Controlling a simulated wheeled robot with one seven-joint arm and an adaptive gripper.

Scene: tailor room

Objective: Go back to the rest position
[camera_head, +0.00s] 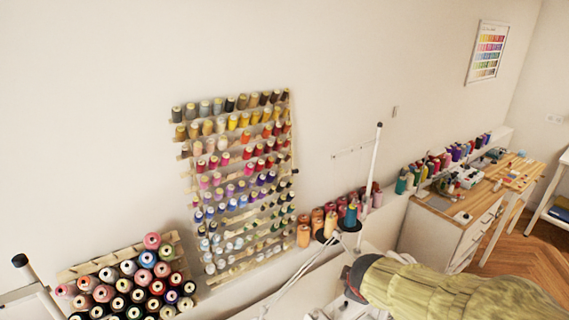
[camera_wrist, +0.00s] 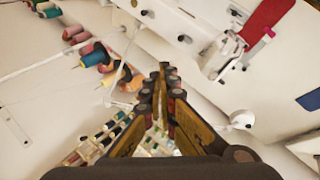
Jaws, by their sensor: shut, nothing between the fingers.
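My gripper (camera_wrist: 161,72) is shut and empty in the wrist view. Its two long fingers meet at the tips near the middle of the picture. In the head view, my arm in a yellow-green cover reaches in from the lower right, and its dark end is next to a white machine; the fingers cannot be made out there. A white sewing machine (camera_wrist: 196,38) is at the upper right of the wrist view, apart from the fingers in the picture.
A wall rack (camera_head: 238,190) holds many thread spools. A second rack (camera_head: 95,268) with large cones is at lower left. A white thread stand pole (camera_head: 371,160) rises near my arm. A wooden-topped desk (camera_head: 480,188) stands at right, with wooden floor (camera_head: 525,258) beyond.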

